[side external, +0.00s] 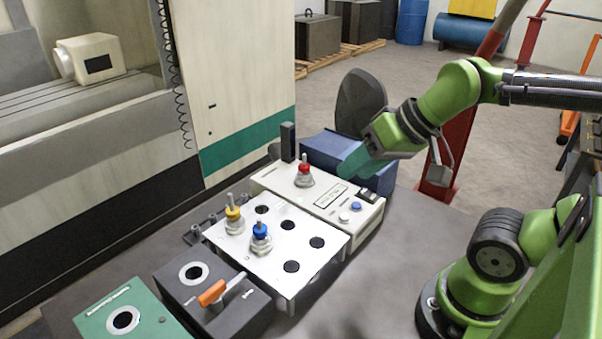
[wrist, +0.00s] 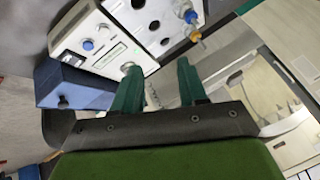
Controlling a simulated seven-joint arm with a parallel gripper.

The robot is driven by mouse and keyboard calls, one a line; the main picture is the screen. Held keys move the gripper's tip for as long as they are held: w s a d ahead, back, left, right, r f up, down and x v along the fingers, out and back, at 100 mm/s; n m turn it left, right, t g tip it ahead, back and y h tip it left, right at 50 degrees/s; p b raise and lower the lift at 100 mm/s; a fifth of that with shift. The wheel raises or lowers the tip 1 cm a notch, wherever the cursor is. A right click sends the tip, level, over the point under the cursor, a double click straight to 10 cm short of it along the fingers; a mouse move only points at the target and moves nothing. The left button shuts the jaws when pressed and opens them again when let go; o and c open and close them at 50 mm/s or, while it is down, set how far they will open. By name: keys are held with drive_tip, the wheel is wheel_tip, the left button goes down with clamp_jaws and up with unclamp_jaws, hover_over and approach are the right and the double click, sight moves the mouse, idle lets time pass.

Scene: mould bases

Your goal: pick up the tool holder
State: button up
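Three tool holders are in view, and I cannot tell which one the task means. One with a red collar (side external: 304,171) stands upright on the white presetting device (side external: 270,178). One with a yellow collar (side external: 233,215) and one with a blue collar (side external: 260,234) stand upright in the white holed rack (side external: 222,240). In the wrist view the blue (wrist: 190,16) and yellow (wrist: 195,36) ones show at the top. My gripper (side external: 350,166) is above and right of the red-collared holder, apart from it. Its teal fingers (wrist: 157,65) are spread and nothing is visibly held; the left finger partly covers the presetting device.
A blue box (side external: 325,149) stands behind the presetting device. A dark block with an orange lever (side external: 212,293) and a green block (side external: 100,317) lie at the front left. The machine (side external: 240,80) rises at the left. Bare table is free right of the rack.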

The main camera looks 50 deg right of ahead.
drive_tip(key=o, duration=0.6)
drive_tip(key=n+g+h, duration=0.2)
drive_tip(key=n+g, duration=0.1)
drive_tip(key=g, duration=0.4)
hover_over(304, 165)
wheel_tip(304, 165, down, 2)
drive_tip(key=r+n, duration=0.1)
drive_tip(key=r, duration=0.1)
drive_tip(key=f, duration=1.1)
drive_tip(key=shift+w+f, duration=0.2)
drive_tip(key=shift+f, duration=0.1)
drive_tip(key=shift+s+d+f, duration=0.1)
drive_tip(key=shift+f, duration=1.3)
drive_tip(key=shift+d+f, duration=0.1)
drive_tip(key=shift+f, duration=1.25)
